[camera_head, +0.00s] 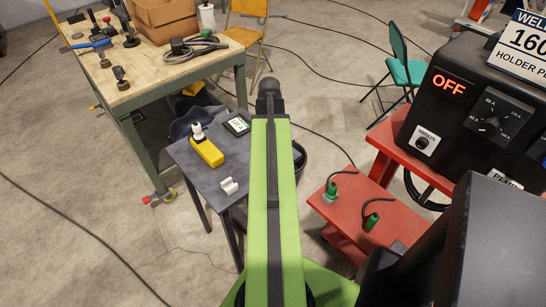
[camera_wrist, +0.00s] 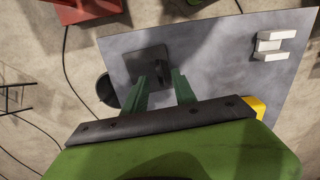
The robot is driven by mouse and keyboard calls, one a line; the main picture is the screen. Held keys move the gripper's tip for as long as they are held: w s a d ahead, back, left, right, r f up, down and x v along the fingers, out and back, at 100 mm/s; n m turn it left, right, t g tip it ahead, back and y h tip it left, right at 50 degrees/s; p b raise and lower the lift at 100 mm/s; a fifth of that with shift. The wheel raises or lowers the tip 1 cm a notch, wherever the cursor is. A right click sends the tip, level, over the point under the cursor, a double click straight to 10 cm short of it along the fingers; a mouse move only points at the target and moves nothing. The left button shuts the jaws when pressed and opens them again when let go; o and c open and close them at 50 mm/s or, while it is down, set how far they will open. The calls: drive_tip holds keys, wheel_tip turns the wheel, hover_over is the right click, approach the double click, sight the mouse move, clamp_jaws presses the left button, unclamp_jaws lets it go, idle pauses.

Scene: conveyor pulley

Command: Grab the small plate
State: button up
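A small dark grey square plate (camera_wrist: 150,66) lies on the grey table (camera_wrist: 215,85) in the wrist view. A darker mark or raised part shows on it, too unclear to name. My gripper (camera_wrist: 159,80) is open, its two green fingers apart and pointing at the plate's near edge. In the head view my green arm covers the right part of the grey table (camera_head: 188,158), and neither the plate nor my fingertips can be seen there.
A white bracket (camera_wrist: 273,45) lies on the grey table, also seen in the head view (camera_head: 229,186). A yellow device (camera_head: 206,151) and a black display device (camera_head: 237,124) stand nearby. A red table (camera_head: 350,205) is to the right, a wooden workbench (camera_head: 150,75) behind left.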

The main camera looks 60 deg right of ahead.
wheel_tip(320, 180, down, 5)
drive_tip(key=b, duration=0.3)
drive_tip(key=shift+w+r+b, duration=0.15)
drive_tip(key=shift+r+b, duration=0.05)
drive_tip(key=shift+b, duration=0.1)
drive_tip(key=shift+r, duration=0.2)
clamp_jaws()
idle(0.6)
